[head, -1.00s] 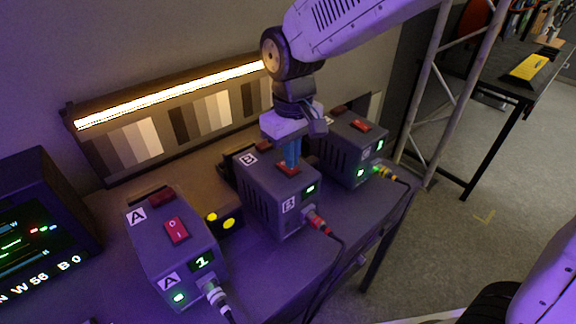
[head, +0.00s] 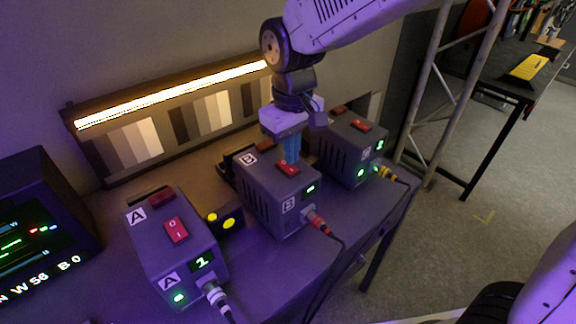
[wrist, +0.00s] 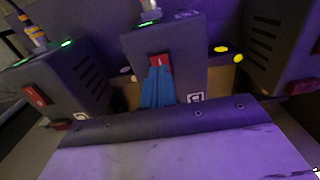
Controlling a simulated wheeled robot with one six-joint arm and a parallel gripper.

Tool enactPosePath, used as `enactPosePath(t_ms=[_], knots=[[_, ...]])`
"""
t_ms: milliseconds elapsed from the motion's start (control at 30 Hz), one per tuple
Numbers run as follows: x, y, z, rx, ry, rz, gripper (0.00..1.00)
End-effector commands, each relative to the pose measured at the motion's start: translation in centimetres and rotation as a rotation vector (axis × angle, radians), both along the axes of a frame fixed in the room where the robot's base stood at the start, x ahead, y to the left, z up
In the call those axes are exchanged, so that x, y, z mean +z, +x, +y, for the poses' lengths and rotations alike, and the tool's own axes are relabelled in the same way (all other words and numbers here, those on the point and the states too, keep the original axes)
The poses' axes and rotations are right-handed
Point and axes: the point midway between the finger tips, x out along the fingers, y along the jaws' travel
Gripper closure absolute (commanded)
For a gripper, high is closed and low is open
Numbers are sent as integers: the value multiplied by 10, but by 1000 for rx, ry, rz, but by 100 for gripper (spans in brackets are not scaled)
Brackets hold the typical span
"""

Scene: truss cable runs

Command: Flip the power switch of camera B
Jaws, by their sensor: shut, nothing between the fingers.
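Camera B (head: 270,192) is the grey box in the middle of the row, with B labels on its top and front. Its red rocker switch (head: 289,170) is on the top face; in the wrist view the switch (wrist: 160,62) shows a white mark. My gripper (head: 292,160) points down with its blue fingers together, just behind the switch and overlapping part of it. In the wrist view the blue fingertips (wrist: 158,66) reach the switch's edge; I cannot tell whether they touch.
Camera A (head: 180,255), with a red switch and a display reading 1, stands at left. Camera C (head: 350,150) stands close at right, with a lit green light. Cables leave the fronts. A lit chart board (head: 175,115) stands behind, and a monitor (head: 40,235) is at far left.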

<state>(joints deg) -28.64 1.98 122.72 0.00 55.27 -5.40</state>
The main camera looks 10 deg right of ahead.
Motion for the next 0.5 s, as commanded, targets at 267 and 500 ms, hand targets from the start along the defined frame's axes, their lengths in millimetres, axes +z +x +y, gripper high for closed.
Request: enactPosePath(t_ms=[267,500], knots=[[23,0,0,0,1,-1,100],[42,0,0,0,1,-2,100]])
